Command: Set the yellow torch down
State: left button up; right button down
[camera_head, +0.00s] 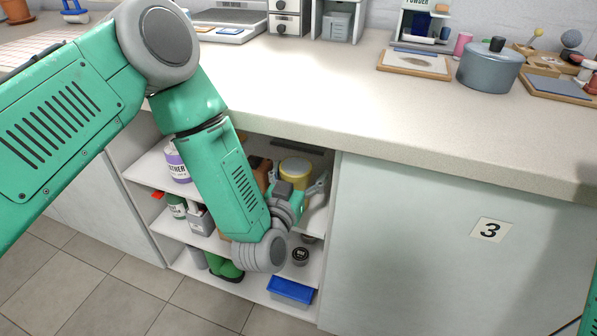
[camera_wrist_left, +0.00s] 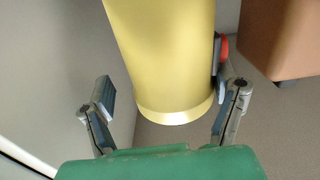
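The yellow torch (camera_wrist_left: 165,50) fills the top middle of the left wrist view, with its pale rim toward me and a red and dark part on its right side. In the head view its yellow body (camera_head: 296,170) shows in the upper compartment of the open cabinet, partly hidden by my arm. My left gripper (camera_wrist_left: 168,100) has its fingers spread on either side of the torch. The left finger is clear of it; the right one is close to its side, and I cannot tell if they touch. In the head view this gripper (camera_head: 312,188) reaches into that compartment. My right gripper is out of view.
The cabinet shelves hold a purple-and-white container (camera_head: 177,163), a green item (camera_head: 226,268) and a blue-lidded box (camera_head: 291,290). A brown object (camera_wrist_left: 280,40) stands right of the torch. The countertop (camera_head: 310,80) is above; a closed panel marked 3 (camera_head: 440,230) is at right.

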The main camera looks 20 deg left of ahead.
pick_arm(q)
jog(key=shift+d+r, duration=0.1)
jog(key=shift+d, duration=0.5)
jog(key=shift+d+r, duration=0.15)
jog(key=shift+d, duration=0.15)
jog(key=shift+s+a, duration=0.2)
jog(key=shift+a, duration=0.1)
jog(key=s, duration=0.2)
jog(key=s+a+p, duration=0.1)
jog(key=s, duration=0.5)
jog(key=shift+a+f, duration=0.15)
jog(key=shift+f, duration=0.1)
jog(key=s+a+f+g+b, duration=0.2)
jog(key=s+f+g+b, duration=0.25)
jog(key=f, duration=0.35)
jog(key=s+a+f+g+b, duration=0.3)
jog(key=s+f+b, duration=0.15)
jog(key=f, duration=0.35)
jog(key=s+a+f+g, duration=0.3)
jog(key=s+f+g, duration=0.2)
jog(key=s, duration=0.4)
jog(key=s+a+f+g, duration=0.3)
jog(key=s+f+g, duration=0.2)
jog(key=s+f, duration=0.2)
jog(key=shift+s+f+m+y+b, duration=0.35)
jog(key=shift+s+b, duration=0.1)
jog(key=shift+s, duration=0.7)
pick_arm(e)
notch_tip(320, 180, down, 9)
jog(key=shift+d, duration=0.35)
